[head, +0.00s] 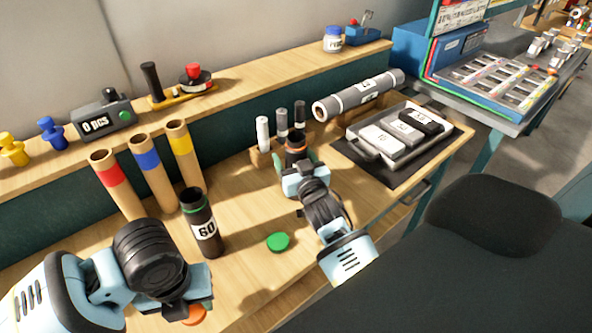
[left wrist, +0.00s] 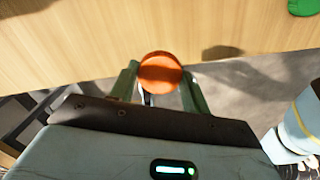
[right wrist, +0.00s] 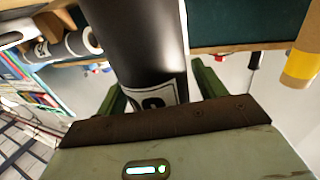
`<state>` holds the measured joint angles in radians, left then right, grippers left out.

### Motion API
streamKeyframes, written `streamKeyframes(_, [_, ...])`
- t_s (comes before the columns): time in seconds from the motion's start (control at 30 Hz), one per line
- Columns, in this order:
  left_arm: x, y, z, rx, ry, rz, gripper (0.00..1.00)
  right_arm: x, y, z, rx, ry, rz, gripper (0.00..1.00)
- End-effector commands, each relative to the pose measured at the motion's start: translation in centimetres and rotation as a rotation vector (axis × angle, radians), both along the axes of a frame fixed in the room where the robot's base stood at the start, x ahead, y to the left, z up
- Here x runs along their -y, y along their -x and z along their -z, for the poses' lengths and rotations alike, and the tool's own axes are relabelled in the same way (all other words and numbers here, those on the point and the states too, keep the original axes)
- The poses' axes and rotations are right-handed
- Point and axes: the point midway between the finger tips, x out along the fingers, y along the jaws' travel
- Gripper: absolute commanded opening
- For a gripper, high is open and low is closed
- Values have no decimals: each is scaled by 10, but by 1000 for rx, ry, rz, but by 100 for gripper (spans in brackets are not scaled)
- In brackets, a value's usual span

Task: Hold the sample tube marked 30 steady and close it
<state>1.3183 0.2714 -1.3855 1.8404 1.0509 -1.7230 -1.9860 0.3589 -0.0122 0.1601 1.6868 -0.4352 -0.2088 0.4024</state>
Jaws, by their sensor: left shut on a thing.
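My left gripper (head: 192,303) is shut on an orange cap (head: 194,315), low at the front of the bench. The left wrist view shows the cap (left wrist: 160,73) between both fingertips. A dark tube with an orange ring (head: 295,142) stands open and upright near the back of the bench. My right gripper (head: 297,168) is at this tube. In the right wrist view, the dark tube (right wrist: 140,45) lies between the fingers. Its label is cut off, so I cannot read the number. Whether the fingers press on it is unclear.
An open dark tube marked 60 (head: 203,228) with a green ring stands nearer, beside a loose green cap (head: 278,241). Cardboard tubes (head: 146,172) stand behind it. A rack (head: 262,157) with small tubes is at the back. A grey roll (head: 358,95) and tray (head: 440,132) lie right.

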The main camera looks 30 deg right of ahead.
Motion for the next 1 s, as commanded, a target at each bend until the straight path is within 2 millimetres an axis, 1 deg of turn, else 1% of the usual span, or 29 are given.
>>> streamKeyframes(0.03, [0,0,0,0,0,0,26,0,0,0,0,0,0,63])
streamKeyframes(0.3, [0,0,0,0,0,0,26,0,0,0,0,0,0,27])
streamKeyframes(0.33, [0,0,0,0,0,0,26,0,0,0,1,0,0,26])
streamKeyframes(0.57, [0,0,-1,1,0,0,26,0,0,-1,2,0,0,25])
streamKeyframes(0.73, [0,-2,-10,15,0,0,26,1,-2,-8,4,0,0,25])
streamKeyframes(0.87, [0,-5,-25,39,0,0,26,2,-6,-21,7,0,-1,25])
streamKeyframes(1.0, [0,-9,-52,81,0,0,26,4,-12,-42,13,1,-2,25])
